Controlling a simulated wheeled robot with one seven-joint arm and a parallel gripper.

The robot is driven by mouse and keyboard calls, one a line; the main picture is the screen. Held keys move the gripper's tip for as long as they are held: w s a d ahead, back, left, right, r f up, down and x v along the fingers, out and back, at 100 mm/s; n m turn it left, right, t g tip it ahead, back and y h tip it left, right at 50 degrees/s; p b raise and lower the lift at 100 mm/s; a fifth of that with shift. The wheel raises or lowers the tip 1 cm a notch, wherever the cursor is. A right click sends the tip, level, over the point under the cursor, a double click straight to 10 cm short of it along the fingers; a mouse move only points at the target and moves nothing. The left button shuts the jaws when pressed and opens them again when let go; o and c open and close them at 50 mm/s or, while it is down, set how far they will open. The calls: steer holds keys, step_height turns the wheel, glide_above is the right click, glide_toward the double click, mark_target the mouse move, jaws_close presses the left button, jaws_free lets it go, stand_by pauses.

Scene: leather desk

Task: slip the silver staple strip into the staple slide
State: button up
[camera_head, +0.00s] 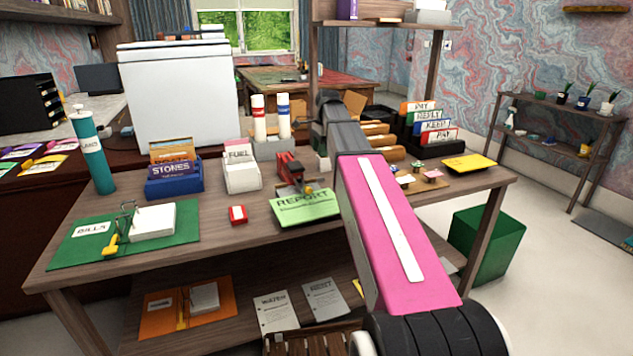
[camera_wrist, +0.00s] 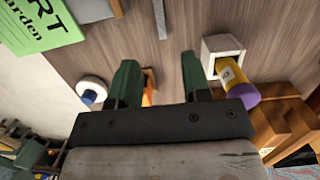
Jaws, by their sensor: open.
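In the wrist view my gripper (camera_wrist: 160,60) is open and empty, its two green fingers apart over the wooden desk. A thin silver strip (camera_wrist: 160,18), which looks like the staple strip, lies on the desk ahead of the fingertips, near the gap's middle line and cut off by the top edge. A grey bar (camera_wrist: 118,8) shows to its left; I cannot tell whether it is the staple slide. In the head view a red stapler (camera_head: 287,168) stands behind the green REPORT card (camera_head: 306,207). My arm hides the gripper and strip there.
In the wrist view a white holder (camera_wrist: 211,47) with a yellow and purple stick (camera_wrist: 238,86) is close to the right finger. A white round thing (camera_wrist: 91,89) is left of the left finger. A small red box (camera_head: 237,215) sits on open desk.

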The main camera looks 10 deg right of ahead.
steer(key=f, duration=0.5)
steer(key=shift+s+a+f, duration=0.1)
steer(key=shift+a, duration=0.3)
steer(key=shift+a+f, duration=0.15)
steer(key=shift+f, duration=1.25)
steer(key=shift+a+f, duration=0.1)
steer(key=shift+f, duration=1.3)
jaws_close()
